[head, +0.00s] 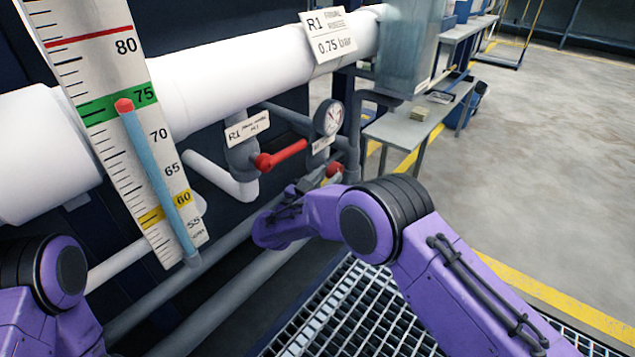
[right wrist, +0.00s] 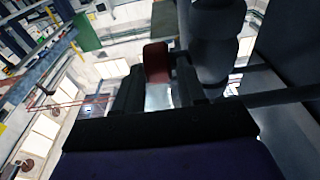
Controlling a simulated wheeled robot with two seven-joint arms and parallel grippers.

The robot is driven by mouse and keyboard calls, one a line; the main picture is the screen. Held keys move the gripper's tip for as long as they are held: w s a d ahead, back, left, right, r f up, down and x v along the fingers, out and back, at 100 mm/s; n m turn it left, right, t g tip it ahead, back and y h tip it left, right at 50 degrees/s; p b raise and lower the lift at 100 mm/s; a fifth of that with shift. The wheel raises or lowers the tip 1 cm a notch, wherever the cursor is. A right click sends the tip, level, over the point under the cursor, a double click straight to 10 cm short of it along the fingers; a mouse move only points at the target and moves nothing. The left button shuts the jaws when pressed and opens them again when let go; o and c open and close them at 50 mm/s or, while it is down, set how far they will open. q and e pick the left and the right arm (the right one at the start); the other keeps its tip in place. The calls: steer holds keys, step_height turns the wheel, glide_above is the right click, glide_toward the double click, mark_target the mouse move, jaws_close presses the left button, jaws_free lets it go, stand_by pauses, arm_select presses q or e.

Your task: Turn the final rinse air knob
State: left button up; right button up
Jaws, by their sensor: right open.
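A small red knob (head: 334,170) sits on the grey pipework below the round pressure gauge (head: 329,117). In the right wrist view a dark red knob (right wrist: 157,62) shows just ahead of and between the fingers, above a pale metal piece. My right gripper (head: 313,183) is open, with its fingertips close beside the knob in the head view. It also shows in the right wrist view (right wrist: 160,88). Whether the fingers touch the knob cannot be told. Of my left arm only purple links show at the lower left; its gripper is out of view.
A red lever valve (head: 282,154) with an R1 tag (head: 247,127) is left of the knob. A white pipe (head: 240,75) carries an R1 0.75 bar sign (head: 328,35). A level scale (head: 120,110) stands left. A grey table (head: 415,128) and open floor lie right.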

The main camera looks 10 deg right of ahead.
arm_select(q)
steer(key=shift+w+a+r+n+t+y+p, duration=0.15)
steer(key=shift+w+r+n+t+y+p, duration=0.35)
steer(key=shift+w+r+n+t, duration=0.4)
arm_select(e)
steer(key=v, duration=0.7)
